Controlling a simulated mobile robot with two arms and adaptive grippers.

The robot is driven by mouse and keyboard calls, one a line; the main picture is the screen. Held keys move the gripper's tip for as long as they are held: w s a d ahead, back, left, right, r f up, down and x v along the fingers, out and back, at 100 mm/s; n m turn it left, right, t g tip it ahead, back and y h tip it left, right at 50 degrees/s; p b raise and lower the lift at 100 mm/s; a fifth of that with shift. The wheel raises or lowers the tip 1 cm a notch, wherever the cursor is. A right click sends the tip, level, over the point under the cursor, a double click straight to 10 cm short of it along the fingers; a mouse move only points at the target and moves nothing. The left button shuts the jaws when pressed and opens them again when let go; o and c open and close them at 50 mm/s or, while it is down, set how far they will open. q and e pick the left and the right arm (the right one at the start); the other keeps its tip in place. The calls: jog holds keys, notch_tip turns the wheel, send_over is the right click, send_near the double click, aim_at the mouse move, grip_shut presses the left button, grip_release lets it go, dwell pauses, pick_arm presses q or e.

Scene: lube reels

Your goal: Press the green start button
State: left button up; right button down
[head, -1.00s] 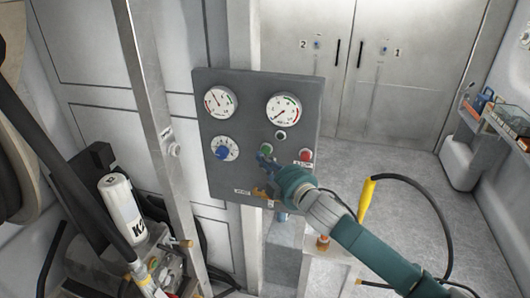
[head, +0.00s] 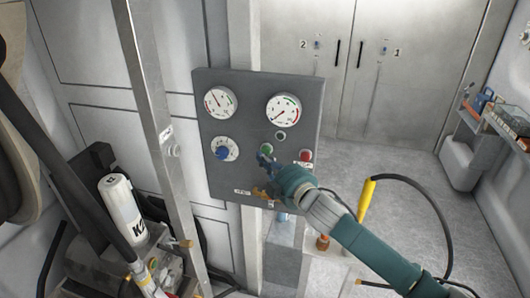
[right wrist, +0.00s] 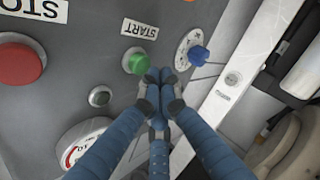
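The green start button (head: 267,149) sits on the grey control panel (head: 225,183), below the right-hand gauge. In the right wrist view the green button (right wrist: 138,63) shows beside a START label (right wrist: 140,30). My right gripper (head: 263,160) is at the panel, just below the green button. In the right wrist view its blue fingers (right wrist: 160,78) are brought together with nothing between them, and the tips are right by the button's edge. I cannot tell whether they touch it. My left gripper is not in view.
A red stop button (head: 306,155) is to the right of the green one, and a blue knob (head: 222,153) to the left. Two gauges are above. A metal post (head: 152,110) stands left of the panel. A yellow-handled hose (head: 367,196) is near my right arm.

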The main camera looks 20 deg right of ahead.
jog(key=shift+w+d, duration=0.2)
jog(key=shift+w, duration=0.05)
jog(key=shift+w+d, duration=0.25)
jog(key=shift+w, duration=0.15)
dwell(0.8)
jog(key=shift+s+a+p, duration=0.4)
jog(key=shift+s+a, duration=0.1)
jog(key=shift+s, duration=0.25)
jog(key=s+a, duration=0.1)
jog(key=s, duration=0.1)
jog(key=s+a+p, duration=0.1)
jog(key=s, duration=0.1)
jog(key=shift+a, duration=0.4)
dwell(0.7)
